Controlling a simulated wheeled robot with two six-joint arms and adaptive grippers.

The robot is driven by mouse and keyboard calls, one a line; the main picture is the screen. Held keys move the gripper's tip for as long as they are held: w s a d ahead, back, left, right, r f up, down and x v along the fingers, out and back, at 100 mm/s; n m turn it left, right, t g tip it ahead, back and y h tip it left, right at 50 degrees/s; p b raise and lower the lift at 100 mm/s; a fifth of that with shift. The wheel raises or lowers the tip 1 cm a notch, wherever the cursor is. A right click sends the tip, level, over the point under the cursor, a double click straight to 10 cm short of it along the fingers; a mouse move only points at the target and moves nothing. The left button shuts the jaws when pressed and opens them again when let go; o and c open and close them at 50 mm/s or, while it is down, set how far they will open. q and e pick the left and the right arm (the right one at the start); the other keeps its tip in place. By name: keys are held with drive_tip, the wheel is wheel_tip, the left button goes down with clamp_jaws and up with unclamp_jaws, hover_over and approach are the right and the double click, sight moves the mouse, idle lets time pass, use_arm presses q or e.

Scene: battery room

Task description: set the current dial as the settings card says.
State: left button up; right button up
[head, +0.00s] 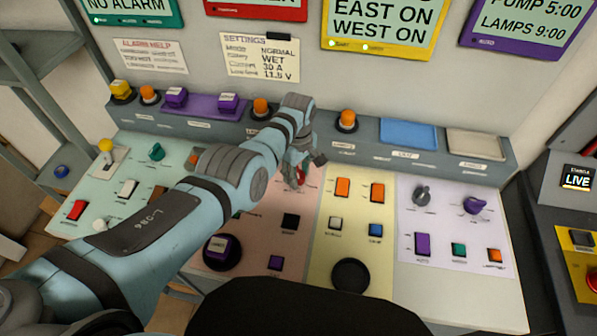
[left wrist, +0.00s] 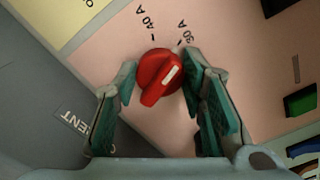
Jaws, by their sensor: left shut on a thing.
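The current dial is a red knob (left wrist: 158,78) with a white line, on the pink panel with printed marks "40 A" and "30 A". The white line slants toward the upper right, on the "30 A" side; I cannot tell whether it lines up exactly. My left gripper (left wrist: 161,82) is shut on the knob, one teal finger at each side. In the head view the gripper (head: 300,168) reaches down over the pink panel, and only a bit of the red knob (head: 300,176) shows. The settings card (head: 260,58) on the wall reads NORMAL, WET, 30 A and about 11.8 V. My right gripper is not in view.
Around the dial are a black button (head: 290,222), orange switches (head: 343,188) on the yellow panel and a grey knob (head: 421,195) on the lilac panel. A ledge with orange buttons (head: 347,119) runs behind.

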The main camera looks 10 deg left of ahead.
use_arm(q)
drive_tip(key=o, duration=0.9)
drive_tip(key=shift+w+a, duration=0.1)
drive_tip(key=shift+a, duration=0.05)
drive_tip(key=shift+o, duration=1.3)
drive_tip(key=shift+r, duration=0.1)
wheel_tip(320, 180, up, 12)
drive_tip(key=shift+a+f, duration=0.1)
drive_tip(key=shift+f, duration=0.15)
